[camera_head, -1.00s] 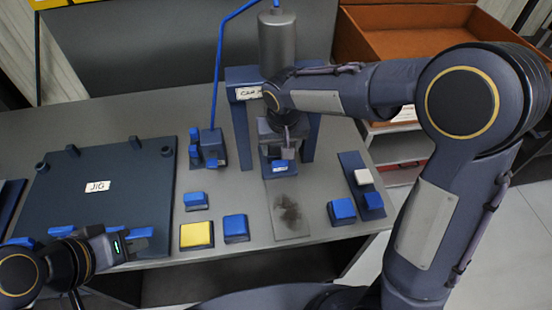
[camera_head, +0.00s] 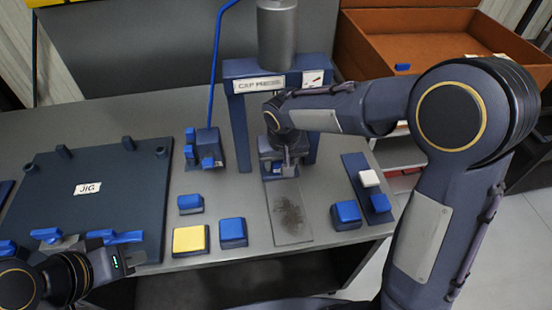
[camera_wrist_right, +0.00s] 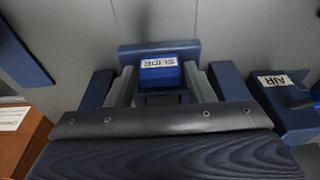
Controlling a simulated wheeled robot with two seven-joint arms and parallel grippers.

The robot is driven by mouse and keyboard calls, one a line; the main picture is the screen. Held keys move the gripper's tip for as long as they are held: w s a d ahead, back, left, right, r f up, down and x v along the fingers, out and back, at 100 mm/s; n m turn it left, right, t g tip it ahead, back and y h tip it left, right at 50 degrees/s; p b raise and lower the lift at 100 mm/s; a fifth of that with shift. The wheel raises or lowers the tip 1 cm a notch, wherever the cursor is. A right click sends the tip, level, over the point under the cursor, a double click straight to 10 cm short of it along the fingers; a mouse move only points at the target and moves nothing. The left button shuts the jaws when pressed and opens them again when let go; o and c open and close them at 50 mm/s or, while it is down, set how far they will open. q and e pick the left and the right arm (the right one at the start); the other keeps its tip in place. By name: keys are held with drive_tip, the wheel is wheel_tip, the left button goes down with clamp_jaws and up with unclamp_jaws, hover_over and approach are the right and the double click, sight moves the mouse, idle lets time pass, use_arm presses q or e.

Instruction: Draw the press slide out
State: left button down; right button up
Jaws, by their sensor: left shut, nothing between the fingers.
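The press (camera_head: 240,86), a dark blue frame with a grey cylinder, stands at the middle back of the bench. Its slide's blue handle (camera_wrist_right: 158,66), marked SLIDE, shows in the right wrist view. My right gripper (camera_head: 283,166) is under the press frame and mostly hides the slide in the head view. In the right wrist view my right gripper (camera_wrist_right: 160,84) is open, one grey finger on each side of the handle, with gaps visible. A stained grey plate (camera_head: 291,215) lies in front of the press. My left gripper (camera_head: 134,259) is shut and empty near the jig's front edge.
The jig plate (camera_head: 95,205) with blue clamps fills the left. A blue AIR unit (camera_head: 208,145) with a hose stands left of the press. Yellow (camera_head: 191,240) and blue (camera_head: 233,232) blocks flank the plate's left; a block (camera_head: 346,214) and a strip (camera_head: 355,168) lie right.

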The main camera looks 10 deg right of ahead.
drive_tip(key=c, duration=0.5)
drive_tip(key=shift+s+b, duration=0.5)
drive_tip(key=shift+s, duration=1.55)
drive_tip(key=shift+s, duration=0.45)
drive_tip(key=shift+s+b, duration=0.4)
drive_tip(key=shift+s, duration=1.15)
